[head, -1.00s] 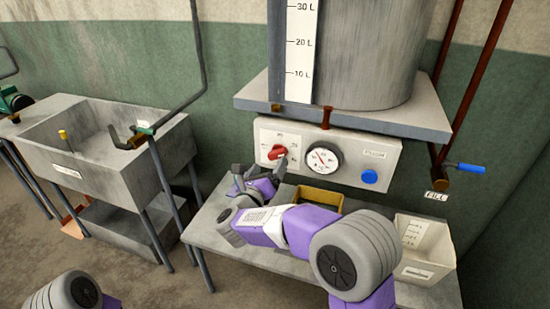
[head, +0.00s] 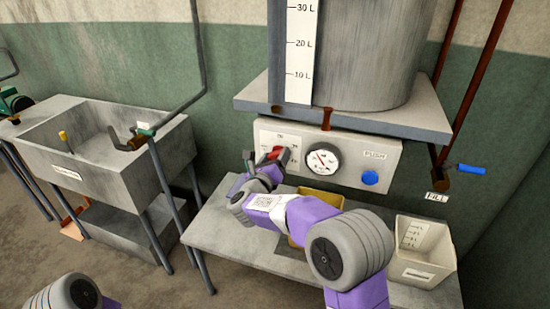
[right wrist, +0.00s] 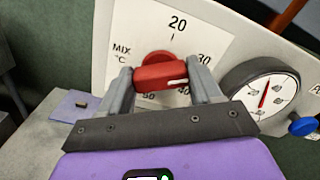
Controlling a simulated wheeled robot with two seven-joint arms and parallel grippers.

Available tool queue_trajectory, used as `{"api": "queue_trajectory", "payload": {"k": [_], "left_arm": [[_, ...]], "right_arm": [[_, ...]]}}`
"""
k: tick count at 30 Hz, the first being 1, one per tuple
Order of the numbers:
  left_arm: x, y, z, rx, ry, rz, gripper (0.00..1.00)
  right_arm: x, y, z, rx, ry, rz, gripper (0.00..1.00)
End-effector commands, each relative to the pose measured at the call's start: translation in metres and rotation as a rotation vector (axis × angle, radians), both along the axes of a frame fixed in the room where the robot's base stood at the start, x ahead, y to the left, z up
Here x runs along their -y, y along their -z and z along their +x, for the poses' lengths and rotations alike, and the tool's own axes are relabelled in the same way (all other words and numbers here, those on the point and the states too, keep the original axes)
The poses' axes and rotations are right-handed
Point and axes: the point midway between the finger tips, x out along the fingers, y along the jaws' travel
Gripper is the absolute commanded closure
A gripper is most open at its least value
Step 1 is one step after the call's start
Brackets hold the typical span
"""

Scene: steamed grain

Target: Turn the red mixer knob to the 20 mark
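The red mixer knob (head: 276,153) is on the white panel (head: 345,150) under the tank. In the right wrist view the knob (right wrist: 160,76) lies nearly crosswise, its white pointer line at the right end, toward the lower right between 30 and 40. The 20 mark (right wrist: 177,24) is straight above the knob. My right gripper (head: 267,158) is at the knob, with one finger at each end of its bar, also in the right wrist view (right wrist: 161,85). The fingers are apart; I cannot tell whether they press on it. My left gripper is not in view.
A round gauge (head: 323,160) and a blue push button (head: 370,177) are right of the knob. Below, a yellow box (head: 318,194) and a white container (head: 425,250) stand on the grey table (head: 225,240). A sink (head: 100,160) is at left.

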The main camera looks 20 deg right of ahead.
Motion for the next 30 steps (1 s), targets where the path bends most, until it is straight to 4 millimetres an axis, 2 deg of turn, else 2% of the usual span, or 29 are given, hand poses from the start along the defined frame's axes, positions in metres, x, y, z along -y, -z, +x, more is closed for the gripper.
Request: {"api": "queue_trajectory", "payload": {"k": [1,3,4,17,30], "left_arm": [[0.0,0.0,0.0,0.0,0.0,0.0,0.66],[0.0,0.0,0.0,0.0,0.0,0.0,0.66],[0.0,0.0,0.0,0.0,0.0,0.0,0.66],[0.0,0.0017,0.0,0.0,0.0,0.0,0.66],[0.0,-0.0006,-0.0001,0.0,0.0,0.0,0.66]], "right_arm": [[0.0005,-0.0003,0.0002,0.001,-0.001,0.0,0.55],[0.0005,-0.0004,0.0004,0.001,0.0,-0.001,0.66],[0.0006,-0.0004,0.0003,0.001,0.0,-0.001,0.67],[0.0009,-0.0004,0.0006,-0.054,0.001,-0.084,0.67],[0.0002,-0.0005,0.0013,-0.266,0.002,-0.398,0.67]]}}
